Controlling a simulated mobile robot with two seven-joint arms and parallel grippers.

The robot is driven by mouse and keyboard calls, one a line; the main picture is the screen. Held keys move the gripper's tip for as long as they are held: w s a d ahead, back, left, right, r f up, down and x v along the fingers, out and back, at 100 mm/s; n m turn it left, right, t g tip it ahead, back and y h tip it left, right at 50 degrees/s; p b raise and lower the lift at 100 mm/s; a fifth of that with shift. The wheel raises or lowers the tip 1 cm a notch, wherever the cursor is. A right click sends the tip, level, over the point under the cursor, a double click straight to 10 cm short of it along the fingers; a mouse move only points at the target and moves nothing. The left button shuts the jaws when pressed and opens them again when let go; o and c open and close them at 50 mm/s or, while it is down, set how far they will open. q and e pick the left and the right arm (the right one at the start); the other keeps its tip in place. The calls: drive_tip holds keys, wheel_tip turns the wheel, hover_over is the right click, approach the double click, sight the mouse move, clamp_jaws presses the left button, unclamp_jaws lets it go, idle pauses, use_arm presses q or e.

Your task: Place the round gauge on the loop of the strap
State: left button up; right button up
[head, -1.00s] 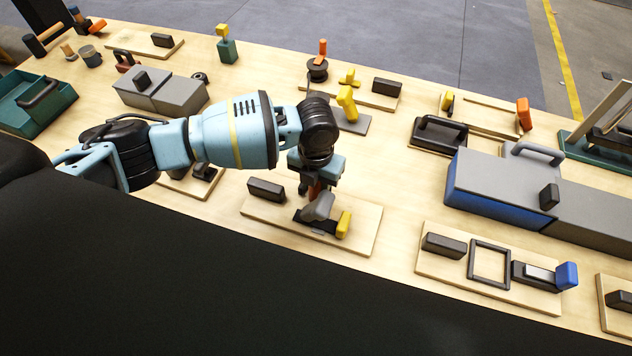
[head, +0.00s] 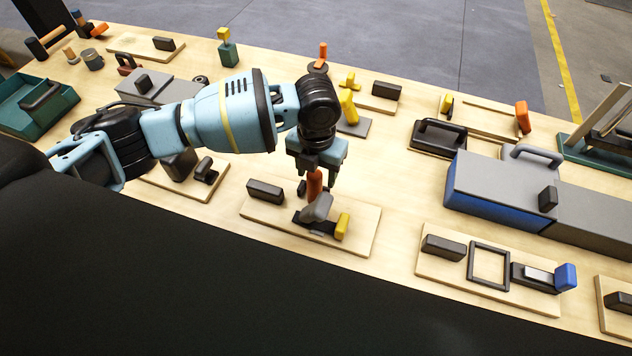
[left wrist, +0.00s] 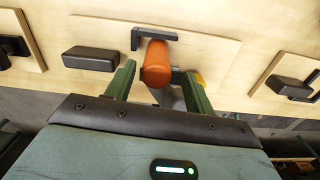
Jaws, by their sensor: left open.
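My left gripper (head: 318,172) hangs over a wooden board (head: 365,235) and is open. An orange upright handle (head: 314,185) stands below it, beside a grey lever-like piece (head: 317,208) and a yellow block (head: 342,225). In the left wrist view the round orange end (left wrist: 156,64) shows between the two green fingers (left wrist: 157,85), with visible room on either side. I cannot make out for certain which thing is the round gauge or the strap's loop. My right gripper is not in view.
A dark block (head: 266,190) sits on the same board. To the right are a board with a black square frame (head: 489,266) and a blue-sided grey box (head: 500,195). A green tray (head: 35,112) stands at far left.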

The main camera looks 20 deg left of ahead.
use_arm(q)
wheel_tip(320, 180, up, 6)
drive_tip(key=shift+r, duration=0.2)
idle(0.6)
idle(0.6)
drive_tip(key=shift+c, duration=0.3)
